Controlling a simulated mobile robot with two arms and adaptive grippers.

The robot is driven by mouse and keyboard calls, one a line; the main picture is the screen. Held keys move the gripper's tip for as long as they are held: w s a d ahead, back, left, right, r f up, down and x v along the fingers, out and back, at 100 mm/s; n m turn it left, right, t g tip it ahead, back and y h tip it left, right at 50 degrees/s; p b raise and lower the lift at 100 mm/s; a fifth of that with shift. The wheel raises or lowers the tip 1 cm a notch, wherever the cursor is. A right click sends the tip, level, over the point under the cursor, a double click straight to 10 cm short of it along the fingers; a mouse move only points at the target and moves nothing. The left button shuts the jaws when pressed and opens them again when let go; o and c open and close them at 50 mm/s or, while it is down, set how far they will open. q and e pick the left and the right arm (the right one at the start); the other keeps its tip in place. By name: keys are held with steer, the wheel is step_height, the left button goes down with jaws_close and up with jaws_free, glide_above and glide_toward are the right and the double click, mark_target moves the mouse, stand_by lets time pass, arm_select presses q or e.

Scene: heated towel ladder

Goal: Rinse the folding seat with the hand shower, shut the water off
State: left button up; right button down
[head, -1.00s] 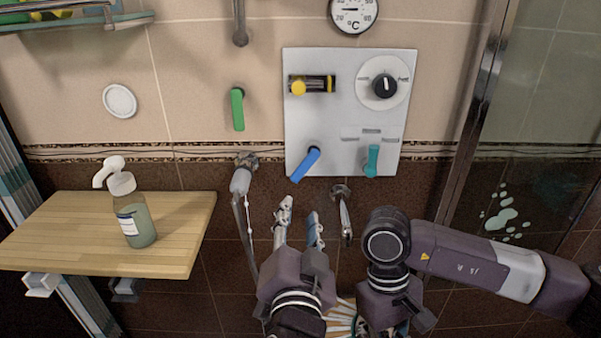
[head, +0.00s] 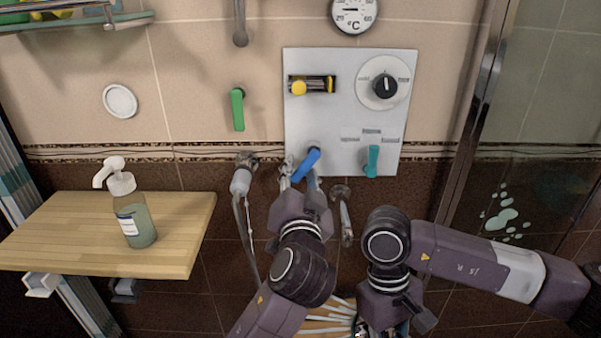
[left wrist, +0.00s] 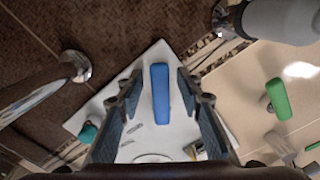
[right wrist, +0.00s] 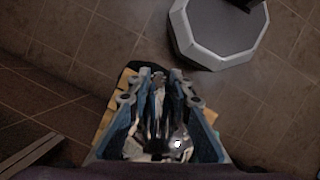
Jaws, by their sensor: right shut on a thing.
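My left gripper (head: 299,178) is open at the lower left of the white valve panel (head: 340,130). In the left wrist view its fingers stand on both sides of the blue lever (left wrist: 160,92), with gaps visible. The blue lever (head: 306,164) is tilted in the head view. My right gripper (right wrist: 158,88) points down, shut on a silvery thing (right wrist: 178,142), perhaps the hand shower, mostly hidden by the fingers. Below it lies a pale yellow slatted surface (head: 322,324), perhaps the folding seat, with white streaks; I cannot tell whether these are water.
A soap bottle (head: 136,222) stands on a wooden board (head: 60,240). A hose (head: 244,235) hangs from a wall fitting (head: 241,181).

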arm_select(q)
jaws_close()
stand_by(0.3)
steer(key=shift+m, duration=0.3)
steer(key=m, duration=0.1)
steer(key=a+r+m, duration=0.1)
steer(key=m, duration=0.2)
steer(key=shift+a+r, duration=0.15)
steer(key=shift+r, duration=0.1)
steer(key=m, duration=0.1)
steer(key=r+m, duration=0.1)
steer(key=m, duration=0.1)
steer(key=shift+a, duration=0.25)
steer(key=shift+r+m, duration=0.3)
steer(key=shift+m, duration=0.55)
steer(key=shift+r+m, duration=0.3)
steer(key=shift+m, duration=0.55)
